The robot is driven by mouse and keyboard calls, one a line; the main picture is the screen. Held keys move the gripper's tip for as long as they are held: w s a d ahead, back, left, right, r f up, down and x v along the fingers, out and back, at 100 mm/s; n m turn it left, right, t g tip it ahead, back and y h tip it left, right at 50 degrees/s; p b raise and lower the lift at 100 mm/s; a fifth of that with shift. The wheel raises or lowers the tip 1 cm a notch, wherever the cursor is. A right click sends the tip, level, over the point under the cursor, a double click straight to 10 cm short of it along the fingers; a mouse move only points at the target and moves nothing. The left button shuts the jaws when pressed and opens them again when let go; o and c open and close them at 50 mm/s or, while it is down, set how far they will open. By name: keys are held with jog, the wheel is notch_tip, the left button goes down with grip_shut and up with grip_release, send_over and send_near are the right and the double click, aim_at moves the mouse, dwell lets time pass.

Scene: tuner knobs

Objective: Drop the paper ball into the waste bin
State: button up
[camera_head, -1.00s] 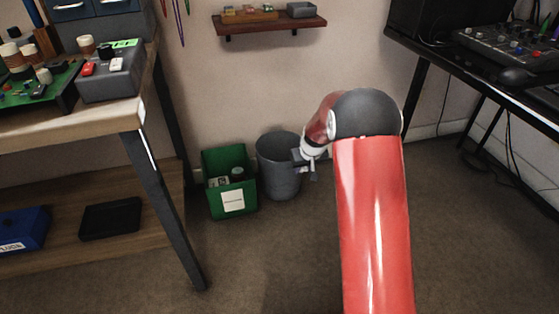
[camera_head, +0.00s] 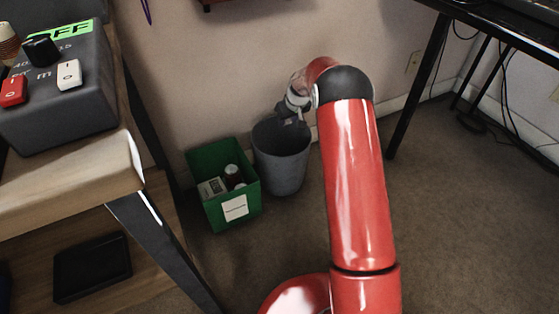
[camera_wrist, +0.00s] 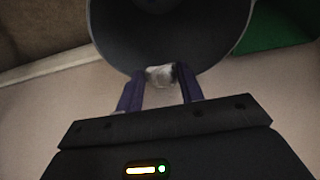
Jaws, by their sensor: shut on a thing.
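The waste bin (camera_head: 282,168) is a grey round bin standing on the carpet by the wall, just right of the green box. My gripper (camera_head: 289,113) is at the bin's back rim in the head view. In the wrist view, my gripper (camera_wrist: 160,82) has its two dark fingers shut on a small whitish crumpled paper ball (camera_wrist: 160,75). The bin's dark open mouth (camera_wrist: 165,35) lies beyond the fingertips, and the ball shows at the edge of that opening. The ball cannot be made out in the head view.
A green box (camera_head: 213,212) with a white label and several items stands left of the bin. A wooden bench (camera_head: 70,190) with a dark metal leg is at the left. A black desk (camera_head: 500,35) is at the right.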

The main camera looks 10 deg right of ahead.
jog(key=shift+f+b, duration=1.1)
jog(key=shift+f, duration=1.45)
jog(key=o, duration=1)
jog(key=a+p+v, duration=0.1)
jog(key=v, duration=0.6)
jog(key=shift+s+d+r, duration=0.2)
jog(key=shift+d+r, duration=0.2)
jog(key=shift+d, duration=0.1)
jog(key=shift+r, duration=0.1)
